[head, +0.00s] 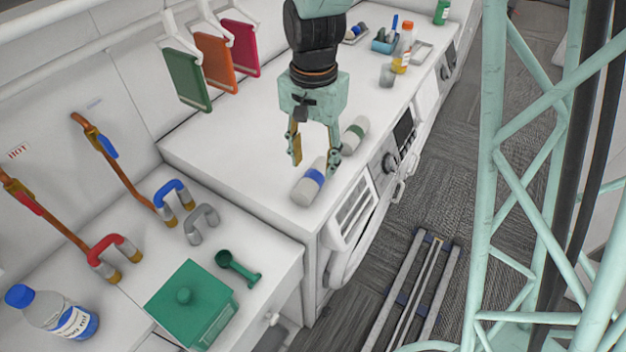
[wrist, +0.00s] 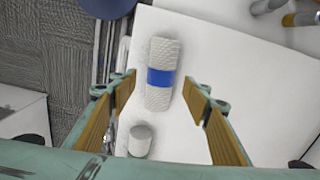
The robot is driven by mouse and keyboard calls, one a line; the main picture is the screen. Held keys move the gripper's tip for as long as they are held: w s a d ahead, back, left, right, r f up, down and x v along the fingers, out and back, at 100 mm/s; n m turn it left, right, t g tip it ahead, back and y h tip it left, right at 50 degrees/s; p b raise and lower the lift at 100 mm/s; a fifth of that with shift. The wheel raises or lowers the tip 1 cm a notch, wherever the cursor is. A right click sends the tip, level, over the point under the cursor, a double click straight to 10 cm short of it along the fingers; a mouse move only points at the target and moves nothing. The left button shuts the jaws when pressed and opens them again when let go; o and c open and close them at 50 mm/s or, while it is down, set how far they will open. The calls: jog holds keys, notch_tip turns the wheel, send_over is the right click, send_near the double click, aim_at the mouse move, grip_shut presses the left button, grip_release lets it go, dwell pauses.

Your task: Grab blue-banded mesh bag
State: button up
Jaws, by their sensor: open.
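The blue-banded mesh bag (head: 306,189) is a white roll-shaped bundle with a blue band around its middle. It lies on the white top near the front edge. In the wrist view the bag (wrist: 163,50) lies lengthwise, between and beyond the fingertips. My gripper (head: 315,163) is open and above the bag, with one finger to each side in the picture. In the wrist view my gripper (wrist: 160,82) is empty, and I see no finger touching the bag. One fingertip partly overlaps the bag's far end in the head view.
A green-banded white roll (head: 355,134) lies just behind the bag. A white rounded thing (wrist: 140,138) shows below the bag in the wrist view. Hanging green (head: 187,80), orange and red pieces are at the back left. The white top (head: 235,160) left of the bag is clear.

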aim_at(313, 174)
jog(key=shift+w+f, duration=0.15)
jog(key=shift+f, duration=2.4)
jog(key=shift+c, duration=0.7)
jog(key=c, duration=0.8)
